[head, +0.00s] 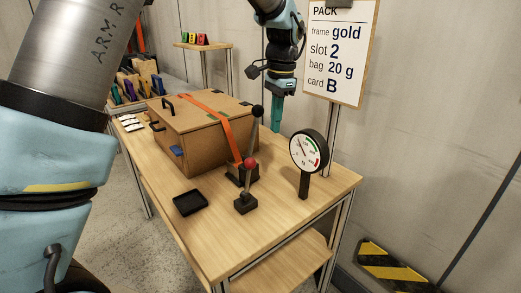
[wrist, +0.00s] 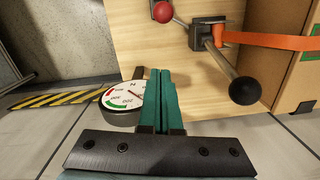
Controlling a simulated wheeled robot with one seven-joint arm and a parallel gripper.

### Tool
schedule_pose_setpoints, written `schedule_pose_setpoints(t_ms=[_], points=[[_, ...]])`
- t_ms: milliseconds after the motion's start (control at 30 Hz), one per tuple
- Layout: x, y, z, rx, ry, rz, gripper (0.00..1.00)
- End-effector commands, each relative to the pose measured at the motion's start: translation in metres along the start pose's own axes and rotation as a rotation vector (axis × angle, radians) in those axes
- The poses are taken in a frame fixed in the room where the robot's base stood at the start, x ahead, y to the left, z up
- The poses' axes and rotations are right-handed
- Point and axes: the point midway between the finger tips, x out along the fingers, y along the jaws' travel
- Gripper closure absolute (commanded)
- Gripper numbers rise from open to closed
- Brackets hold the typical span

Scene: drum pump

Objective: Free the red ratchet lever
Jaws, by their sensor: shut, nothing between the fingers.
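In the head view a grey lever (head: 247,184) with a red ball (head: 250,162) stands on a black base (head: 245,203) on the table. The red ball also shows at the top of the wrist view (wrist: 162,12). Behind it a black ratchet (head: 241,176) on the orange strap (head: 222,122) carries a grey lever with a black ball (head: 257,111). In the wrist view this black ball (wrist: 245,90) lies right of my fingers. My gripper (head: 276,130) is shut and empty, pointing down, right of the black ball and apart from both levers. Its fingertips show in the wrist view (wrist: 160,70).
A round gauge (head: 308,150) on a post stands right of the levers, close to my fingers in the wrist view (wrist: 128,101). The strapped brown box (head: 190,128) fills the table's back left. A black tray (head: 190,203) lies in front. The front right tabletop is clear.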

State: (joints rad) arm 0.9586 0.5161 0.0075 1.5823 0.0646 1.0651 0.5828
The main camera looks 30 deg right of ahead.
Motion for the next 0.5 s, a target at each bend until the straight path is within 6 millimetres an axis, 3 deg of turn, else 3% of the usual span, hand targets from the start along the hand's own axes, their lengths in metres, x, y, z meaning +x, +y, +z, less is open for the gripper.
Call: schedule_pose_setpoints(t_ms=[333, 500], points=[[0.070, 0.001, 0.001, 0.001, -0.004, 0.002, 1.00], [0.074, 0.000, 0.026, -0.003, -0.002, 0.000, 1.00]])
